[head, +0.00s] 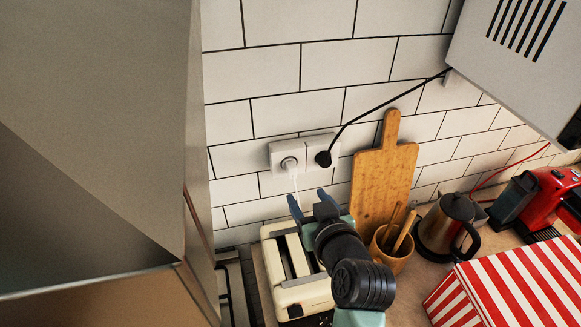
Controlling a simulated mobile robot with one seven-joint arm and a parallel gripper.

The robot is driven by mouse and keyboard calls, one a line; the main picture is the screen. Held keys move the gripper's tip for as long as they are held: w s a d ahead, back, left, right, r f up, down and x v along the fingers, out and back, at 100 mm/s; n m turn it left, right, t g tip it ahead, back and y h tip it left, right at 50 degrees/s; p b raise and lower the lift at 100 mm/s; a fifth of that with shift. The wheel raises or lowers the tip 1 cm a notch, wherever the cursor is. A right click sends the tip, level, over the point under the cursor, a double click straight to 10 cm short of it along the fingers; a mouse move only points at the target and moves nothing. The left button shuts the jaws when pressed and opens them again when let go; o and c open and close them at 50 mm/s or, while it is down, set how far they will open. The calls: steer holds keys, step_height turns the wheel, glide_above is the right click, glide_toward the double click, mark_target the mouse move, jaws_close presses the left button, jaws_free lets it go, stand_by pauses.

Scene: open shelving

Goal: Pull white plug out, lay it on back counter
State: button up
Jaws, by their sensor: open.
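The white plug (289,163) sits in the left socket of a double wall outlet (278,148) on the tiled wall. Its white cord (295,184) hangs down towards the toaster. My gripper (309,200) is open and empty, with its blue fingers pointing up towards the wall. It is just below the outlet and appears apart from the plug. The back counter (401,294) shows below the wall, partly hidden by my arm and the things on it.
A black plug (323,159) fills the right socket, its cable running up to the hood (515,55). A cream toaster (285,262), cutting board (385,170), utensil pot (389,254), kettle (446,222), red coffee machine (540,196) and striped box (515,285) crowd the counter. A tall cabinet (95,130) blocks the left.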

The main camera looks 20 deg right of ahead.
mark_target(293, 175)
steer(key=b+x, duration=0.7)
steer(key=x, duration=0.4)
steer(key=shift+d+f, duration=0.2)
steer(key=shift+w+f+b, duration=0.1)
steer(key=shift+w+b, duration=0.3)
steer(key=shift+w, duration=0.25)
jaws_close()
steer(key=c, duration=0.8)
jaws_free()
jaws_close()
steer(key=shift+s, duration=0.2)
